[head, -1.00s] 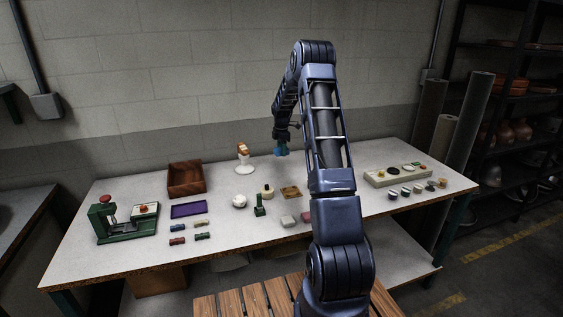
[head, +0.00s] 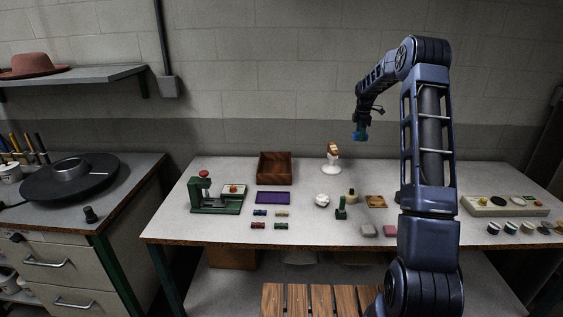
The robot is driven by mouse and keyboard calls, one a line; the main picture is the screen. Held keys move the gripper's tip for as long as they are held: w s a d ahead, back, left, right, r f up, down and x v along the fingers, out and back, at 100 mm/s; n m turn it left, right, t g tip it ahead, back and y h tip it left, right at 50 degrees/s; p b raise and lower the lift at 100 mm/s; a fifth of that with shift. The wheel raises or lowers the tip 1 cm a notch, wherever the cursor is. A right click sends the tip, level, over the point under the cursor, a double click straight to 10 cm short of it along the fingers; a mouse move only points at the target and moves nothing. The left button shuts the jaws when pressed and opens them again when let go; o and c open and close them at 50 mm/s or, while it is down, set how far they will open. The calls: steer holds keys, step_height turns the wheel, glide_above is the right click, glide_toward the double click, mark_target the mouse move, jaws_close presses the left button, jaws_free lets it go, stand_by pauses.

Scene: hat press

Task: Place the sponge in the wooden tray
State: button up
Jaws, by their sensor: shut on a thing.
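The wooden tray (head: 275,181) is a reddish-brown open box near the back of the table, left of centre in the head view; it looks empty. My gripper (head: 360,129) is up in the air at the back of the table, to the right of the tray and well apart from it. The fingers are small and dark here, so the exact grip is hard to see.
A white stand with a brown top (head: 332,160) is between the tray and my gripper. A purple mat (head: 273,198) and a green press (head: 209,200) are near the tray. A long pale rack (head: 505,206) is at the right. A side bench (head: 118,204) is at the left.

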steer(key=w+a, duration=0.2)
steer(key=a, duration=1)
steer(key=w+a, duration=0.2)
steer(key=a, duration=0.9)
glide_above(275, 166)
steer(key=s, duration=0.6)
steer(key=shift+m, duration=0.4)
steer(key=f, duration=1.9)
steer(key=shift+w+d+f, duration=0.1)
steer(key=shift+d+f, duration=0.1)
steer(key=shift+f, duration=0.1)
steer(key=o, duration=1)
steer(key=shift+c, duration=0.2)
